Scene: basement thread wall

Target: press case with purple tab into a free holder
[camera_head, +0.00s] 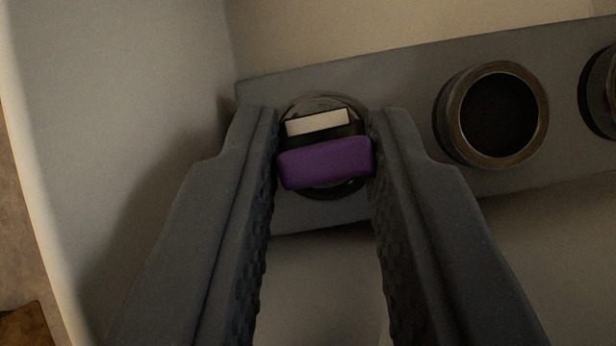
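The case (318,122) is a dark round body with a pale label and a purple tab (325,163) across its front. It is at the left end of a grey holder bar (395,95), in line with the round holders. My gripper (323,145) has one finger on each side of the purple tab, and both fingertips appear to touch its ends. The case's far side and any holder around it are hidden, so I cannot tell how deep it sits. An empty round holder (499,115) with a brownish rim is to the right.
Another round holder (603,92) is cut off by the right edge; its inside is barely seen. A pale curved wall (110,110) stands close on the left. A brown object (25,326) shows at the bottom left corner.

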